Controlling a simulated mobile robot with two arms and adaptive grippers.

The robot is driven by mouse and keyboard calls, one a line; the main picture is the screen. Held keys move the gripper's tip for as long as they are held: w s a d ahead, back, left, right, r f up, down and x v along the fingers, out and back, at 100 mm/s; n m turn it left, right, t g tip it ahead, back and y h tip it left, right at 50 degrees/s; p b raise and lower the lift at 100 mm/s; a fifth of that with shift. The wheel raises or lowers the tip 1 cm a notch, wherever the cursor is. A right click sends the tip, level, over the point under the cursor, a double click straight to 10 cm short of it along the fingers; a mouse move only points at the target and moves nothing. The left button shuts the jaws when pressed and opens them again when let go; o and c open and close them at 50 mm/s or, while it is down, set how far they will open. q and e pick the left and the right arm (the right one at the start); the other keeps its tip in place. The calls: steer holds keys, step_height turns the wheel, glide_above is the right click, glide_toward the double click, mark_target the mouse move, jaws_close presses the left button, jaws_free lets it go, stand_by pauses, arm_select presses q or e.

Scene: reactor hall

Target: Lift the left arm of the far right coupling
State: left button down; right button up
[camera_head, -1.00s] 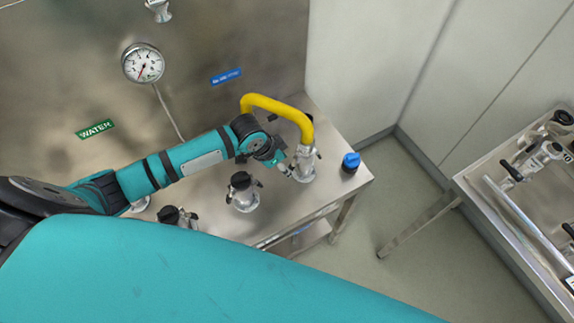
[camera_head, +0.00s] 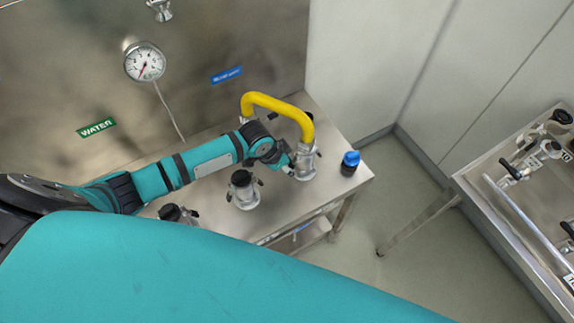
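The far right coupling (camera_head: 306,165) is a metal fitting on the steel bench, with the end of a yellow hose (camera_head: 278,104) on top. A small lever shows on its right side. Its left arm is hidden or too small to tell apart behind my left gripper (camera_head: 290,166). My teal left arm comes in from the left, and the gripper is close against the left side of the coupling. I cannot tell whether it touches, or whether the fingers are open or shut. My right gripper is not in view.
Two black-capped couplings (camera_head: 243,190) (camera_head: 177,214) stand further left on the bench (camera_head: 272,222). A blue-capped fitting (camera_head: 350,164) stands to the right. A steel wall with a gauge (camera_head: 145,63) rises behind. Another bench with fittings (camera_head: 535,152) is at the far right, across open floor.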

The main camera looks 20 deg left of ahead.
arm_select(q)
steer(key=shift+s+a+r+g+y+p, duration=0.15)
steer(key=shift+r+g+y+p, duration=0.55)
steer(key=shift+p, duration=1.15)
steer(key=shift+r+g+p, duration=0.1)
steer(key=shift+g+p, duration=0.3)
steer(key=shift+s+a+g+y, duration=0.15)
steer(key=shift+g+y, duration=0.25)
steer(key=shift+y, duration=0.2)
steer(key=c, duration=1.2)
jaws_free()
